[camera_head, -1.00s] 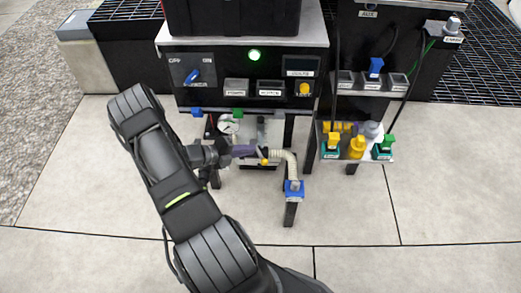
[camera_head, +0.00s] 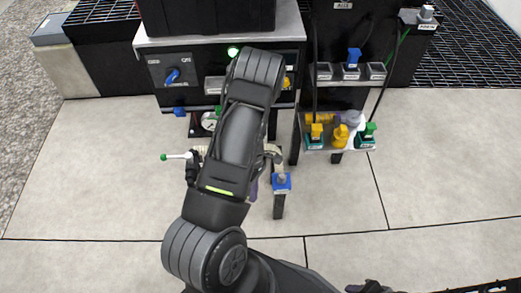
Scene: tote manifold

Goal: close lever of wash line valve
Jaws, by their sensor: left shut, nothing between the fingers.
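A lever with a white shaft and green tip (camera_head: 165,157) sticks out to the left from the low pipework. Its valve body is partly hidden by my left arm, and I cannot read a label naming the wash line. My left gripper (camera_head: 253,190) is mostly hidden behind my forearm. Its purple-grey fingers show just right of the arm, pointing down, shut and empty. They are apart from the green-tipped lever, to its right. A blue valve piece (camera_head: 282,182) stands on a dark post just right of the fingers. My right gripper cannot be made out.
A control panel with a blue rotary switch (camera_head: 172,75) and a green lamp (camera_head: 233,52) stands behind. A shelf to the right holds a yellow fitting (camera_head: 341,135) and a green-topped one (camera_head: 370,130). The tiled floor (camera_head: 100,190) at left is open.

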